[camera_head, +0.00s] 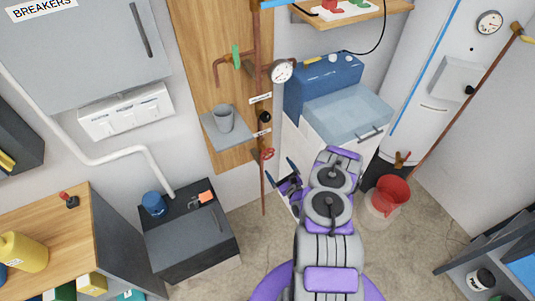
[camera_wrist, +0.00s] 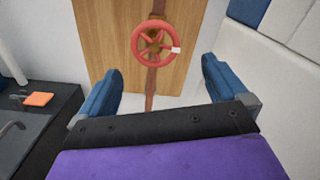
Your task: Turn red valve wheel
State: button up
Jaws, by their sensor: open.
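The red valve wheel (camera_wrist: 155,43) is a spoked ring on a vertical copper pipe (camera_wrist: 152,85), with a small white tag on its right rim. It lies ahead of my gripper, above the gap between the fingers in the wrist view, apart from both. In the head view the wheel (camera_head: 267,154) is small, low on the pipe in front of the wood panel. My gripper (camera_head: 286,174) is just below and to the right of it there. In the wrist view my gripper (camera_wrist: 162,88) has its two blue fingers spread wide with nothing between them.
A white cabinet with a blue-topped sink (camera_head: 345,110) stands right of the pipe. A dark cabinet (camera_head: 188,245) with a blue cup (camera_head: 153,204) stands to the left. A grey shelf (camera_head: 228,130) holds a grey cup (camera_head: 223,117) above the wheel. A red bucket (camera_head: 388,196) sits at right.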

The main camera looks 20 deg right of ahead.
aim_at(267, 156)
jog(key=w, duration=0.3)
jog(key=w+a+b, duration=0.1)
jog(key=w, duration=0.2)
jog(key=w+b, duration=0.1)
jog(key=w, duration=0.2)
jog(key=shift+a, duration=0.4)
jog(key=shift+w, duration=0.4)
jog(key=shift+w+d, duration=0.35)
jog(key=shift+d, duration=0.25)
jog(key=shift+a, duration=0.45)
jog(key=shift+c, duration=1.4)
jog(key=shift+d, duration=0.2)
jog(key=c, duration=0.6)
